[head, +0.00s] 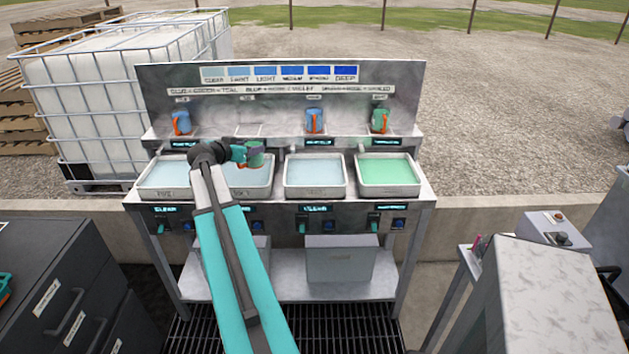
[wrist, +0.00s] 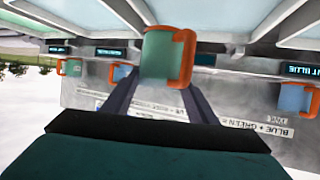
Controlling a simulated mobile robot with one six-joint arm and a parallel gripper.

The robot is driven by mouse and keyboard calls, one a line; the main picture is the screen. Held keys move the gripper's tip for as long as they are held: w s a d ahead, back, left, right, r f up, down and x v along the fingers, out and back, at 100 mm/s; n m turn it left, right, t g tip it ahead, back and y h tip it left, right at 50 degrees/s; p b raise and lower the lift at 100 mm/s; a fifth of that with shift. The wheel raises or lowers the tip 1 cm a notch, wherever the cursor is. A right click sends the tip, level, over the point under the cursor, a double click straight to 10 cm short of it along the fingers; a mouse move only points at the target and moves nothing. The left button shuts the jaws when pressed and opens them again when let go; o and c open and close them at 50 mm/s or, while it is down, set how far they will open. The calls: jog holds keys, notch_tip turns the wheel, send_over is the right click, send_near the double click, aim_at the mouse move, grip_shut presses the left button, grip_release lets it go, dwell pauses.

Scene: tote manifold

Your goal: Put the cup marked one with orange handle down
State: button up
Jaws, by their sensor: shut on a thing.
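My gripper (head: 240,153) is shut on a green cup with an orange handle (head: 256,156), which it holds above the second basin from the left (head: 247,190). In the wrist view, which is upside down, the held cup (wrist: 158,52) sits between the two fingers of my gripper (wrist: 160,82), its handle to the right. No mark can be read on it. On the back shelf (head: 279,143) stand a blue cup (head: 181,122) at left, another blue cup (head: 314,120), and a green cup (head: 380,120) at right, all with orange handles. The second shelf place (head: 240,130) is empty.
The basins at left (head: 165,178) and third (head: 316,178) hold pale liquid; the right basin (head: 388,176) holds green liquid. A colour chart panel (head: 280,80) rises behind the shelf. A dark cabinet (head: 50,290) stands at left, a grey unit (head: 550,290) at right.

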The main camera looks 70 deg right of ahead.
jog(key=s+d+m+g, duration=0.2)
jog(key=s+d, duration=0.3)
jog(key=s, duration=0.4)
jog(key=s+d+r+m+g+y, duration=0.1)
jog(key=s+d+m+g, duration=0.1)
jog(key=s+d, duration=0.3)
jog(key=s+g, duration=0.1)
jog(key=s, duration=0.3)
jog(key=shift+s+d+r+m+p, duration=0.2)
jog(key=shift+d+m+p, duration=0.1)
jog(key=shift+m, duration=0.1)
jog(key=shift+w+f, duration=0.1)
notch_tip(320, 180, down, 6)
jog(key=p, duration=0.1)
jog(key=shift+p, duration=0.4)
jog(key=shift+f, duration=0.15)
jog(key=shift+f+p, duration=0.5)
jog(key=shift+f, duration=1.3)
jog(key=shift+f, duration=0.15)
jog(key=o, duration=1.1)
